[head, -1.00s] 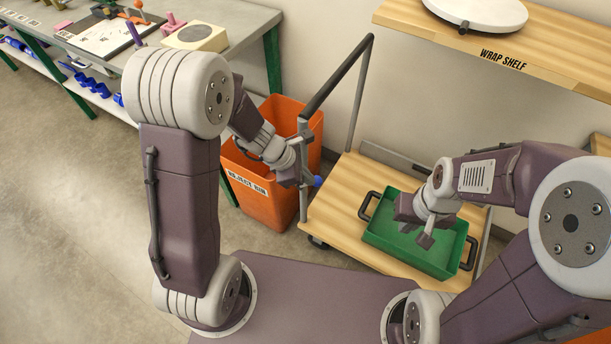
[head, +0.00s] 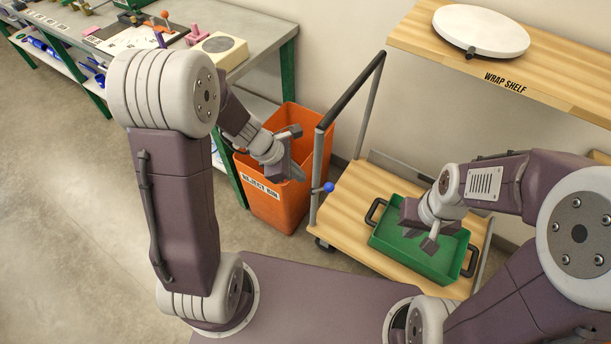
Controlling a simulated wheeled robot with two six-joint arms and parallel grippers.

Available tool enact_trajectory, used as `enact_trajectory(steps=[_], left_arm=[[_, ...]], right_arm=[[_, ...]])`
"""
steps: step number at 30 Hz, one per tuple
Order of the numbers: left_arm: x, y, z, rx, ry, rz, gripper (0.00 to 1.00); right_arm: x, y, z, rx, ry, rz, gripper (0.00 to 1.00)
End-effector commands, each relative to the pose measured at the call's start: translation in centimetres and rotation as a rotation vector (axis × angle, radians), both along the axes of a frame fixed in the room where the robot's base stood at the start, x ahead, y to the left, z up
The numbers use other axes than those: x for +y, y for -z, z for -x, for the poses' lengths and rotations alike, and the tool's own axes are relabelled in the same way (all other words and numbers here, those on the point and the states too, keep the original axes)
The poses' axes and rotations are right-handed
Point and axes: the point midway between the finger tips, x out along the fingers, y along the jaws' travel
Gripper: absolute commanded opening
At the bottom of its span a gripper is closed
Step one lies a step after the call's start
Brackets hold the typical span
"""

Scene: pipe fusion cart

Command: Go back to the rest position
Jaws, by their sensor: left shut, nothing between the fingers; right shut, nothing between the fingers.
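My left gripper (head: 296,152) is in front of and above the orange reject bin, to the left of the cart's upright handle post. It is shut with nothing in it. My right gripper (head: 431,240) is over the green tray (head: 390,248) on the cart, pointing down, and is shut and empty. The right gripper hides part of the tray's inside; the part that shows looks empty. I cannot tell whether the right fingertips touch the tray.
The orange reject bin (head: 270,205) stands between the workbench (head: 262,28) and the wooden cart (head: 345,205). The cart's dark handle (head: 352,88) rises near my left gripper. The wrap shelf (head: 560,88) with a white round turntable (head: 480,32) is at upper right. Open floor lies left.

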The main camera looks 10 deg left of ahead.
Motion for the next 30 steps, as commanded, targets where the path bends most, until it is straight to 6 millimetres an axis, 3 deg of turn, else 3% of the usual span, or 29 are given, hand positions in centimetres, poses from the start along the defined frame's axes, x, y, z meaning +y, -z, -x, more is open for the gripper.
enact_trajectory(steps=[1, 6, 20, 23, 26, 30], left_arm=[[0.4, -1.8, 0.3, -0.004, -0.002, -0.002, 0.0], [1.1, -4.3, 1.2, -0.001, -0.002, 0.0, 0.0], [1.3, -5.0, 1.6, 0.001, 0.0, -0.001, 0.0], [-0.2, -7.2, 1.9, -0.037, 0.057, -0.009, 0.0], [0.1, -7.6, 6.6, -0.1, 0.44, -0.196, 0.0], [3.9, -6.5, 10.7, -0.225, 1.172, -0.48, 0.0]], right_arm=[[0.0, -1.1, 0.0, 0.0, 0.0, 0.0, 0.0], [0.0, -2.1, 0.0, 0.001, 0.0, 0.0, 0.0], [0.0, -2.2, 0.0, 0.001, 0.0, 0.0, 0.0], [0.0, -3.2, 0.0, 0.001, 0.0, 0.0, 0.0], [0.0, -4.0, 0.0, 0.0, 0.0, 0.0, 0.0], [0.0, -4.2, 0.0, 0.0, 0.0, 0.0, 0.0]])
